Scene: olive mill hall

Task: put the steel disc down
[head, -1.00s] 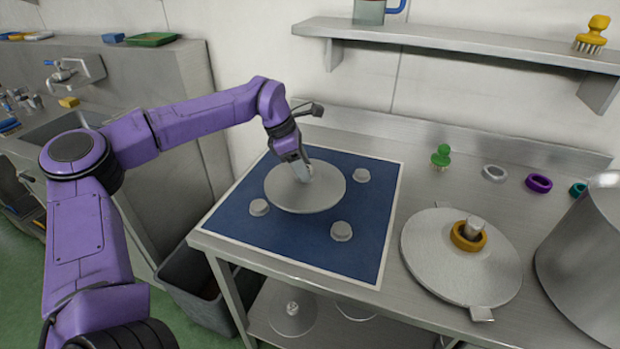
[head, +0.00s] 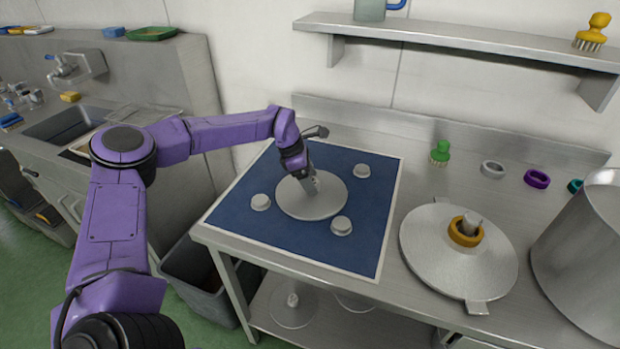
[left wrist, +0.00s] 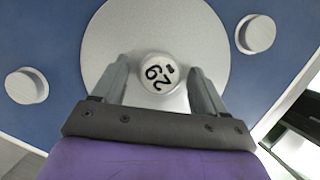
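The steel disc (head: 318,209) is round and pale grey, with a short knob at its centre. It lies flat, seemingly on the blue mat (head: 350,253), between low grey pucks. In the left wrist view the knob (left wrist: 158,72) has a pale top with black digits. My left gripper (head: 314,182) is over the disc's middle. Its fingers stand on both sides of the knob, with a narrow gap showing on each side, so it is open. The disc's contact with the mat is hidden. My right gripper is not in view.
Pucks (head: 260,202), (head: 341,225) and (head: 361,171) surround the disc closely. Right of the mat lie a larger steel lid (head: 440,262) with an orange ring (head: 465,231) and a big pot (head: 585,250). A green brush (head: 440,152) and coloured rings stand behind. A shelf (head: 450,42) hangs above.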

